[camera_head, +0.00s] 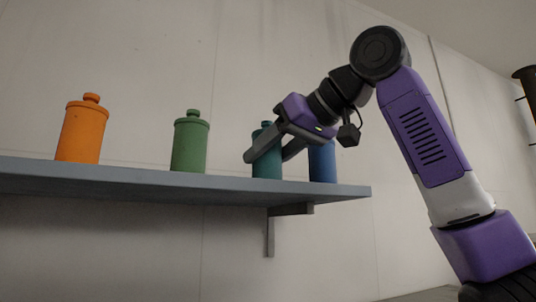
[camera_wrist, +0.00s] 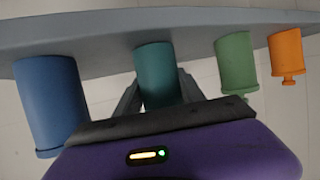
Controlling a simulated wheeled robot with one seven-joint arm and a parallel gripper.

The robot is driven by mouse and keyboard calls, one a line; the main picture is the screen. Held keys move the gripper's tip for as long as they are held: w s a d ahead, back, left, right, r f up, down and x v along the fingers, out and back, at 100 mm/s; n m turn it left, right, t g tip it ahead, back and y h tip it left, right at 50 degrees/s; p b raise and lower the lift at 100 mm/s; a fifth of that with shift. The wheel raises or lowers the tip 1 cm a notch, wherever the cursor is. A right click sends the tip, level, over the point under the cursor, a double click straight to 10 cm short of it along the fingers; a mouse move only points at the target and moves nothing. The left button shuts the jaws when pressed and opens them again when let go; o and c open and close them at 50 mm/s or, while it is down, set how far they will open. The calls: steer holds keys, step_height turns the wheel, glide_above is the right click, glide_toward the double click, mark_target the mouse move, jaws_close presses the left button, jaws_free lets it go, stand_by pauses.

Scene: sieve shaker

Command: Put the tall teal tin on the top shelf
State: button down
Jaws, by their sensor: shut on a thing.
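The teal tin (camera_head: 266,165) stands upright at the shelf, between the green tin and the blue tin. My gripper (camera_head: 268,155) reaches in from the right, with its fingers around the teal tin, shut on it. The grey shelf (camera_head: 150,177) runs beneath the tins. The tin's base looks level with the shelf top; whether it touches cannot be told.
The blue tin (camera_head: 322,162) is close on the right, partly behind my gripper. The green tin (camera_head: 189,142) and the orange tin (camera_head: 81,132) stand to the left, with free shelf between them. A bracket (camera_head: 270,232) holds the shelf's right part.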

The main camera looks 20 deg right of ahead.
mark_target(277, 149)
steer(key=shift+f, duration=0.2)
steer(key=c, duration=0.6)
jaws_free()
steer(key=shift+b+v, duration=1.25)
steer(key=shift+v, duration=2.7)
